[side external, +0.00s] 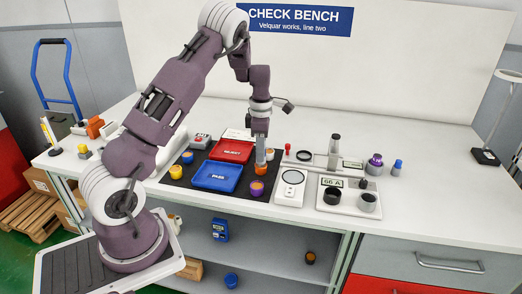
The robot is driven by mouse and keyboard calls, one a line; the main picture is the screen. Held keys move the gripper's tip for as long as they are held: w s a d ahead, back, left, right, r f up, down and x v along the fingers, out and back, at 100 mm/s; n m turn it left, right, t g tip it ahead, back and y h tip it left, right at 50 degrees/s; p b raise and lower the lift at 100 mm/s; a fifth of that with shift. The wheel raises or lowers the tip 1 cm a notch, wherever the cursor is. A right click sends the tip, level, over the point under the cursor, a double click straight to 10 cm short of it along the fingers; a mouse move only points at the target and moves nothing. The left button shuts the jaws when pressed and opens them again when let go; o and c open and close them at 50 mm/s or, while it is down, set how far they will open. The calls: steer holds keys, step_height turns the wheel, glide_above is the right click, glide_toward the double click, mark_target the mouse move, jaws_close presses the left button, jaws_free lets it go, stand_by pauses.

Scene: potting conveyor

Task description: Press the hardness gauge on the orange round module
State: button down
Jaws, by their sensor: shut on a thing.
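My gripper (261,137) points straight down over the dark mat and is shut on a slim grey tool, which looks like the hardness gauge (261,156). The gauge is upright. Its lower end is directly over a small orange round module (261,170), which is partly hidden by it. I cannot tell whether the tip touches the module. Another orange piece (270,154) shows just behind the gauge.
A blue PASS tray (217,177) and a red REJECT tray (232,150) lie left of the gripper. A white scale (291,187), a stand with a lever (334,150) and a display block marked 66 A (332,183) are to the right. The bench's front right is clear.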

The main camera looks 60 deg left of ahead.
steer(key=shift+r, duration=3)
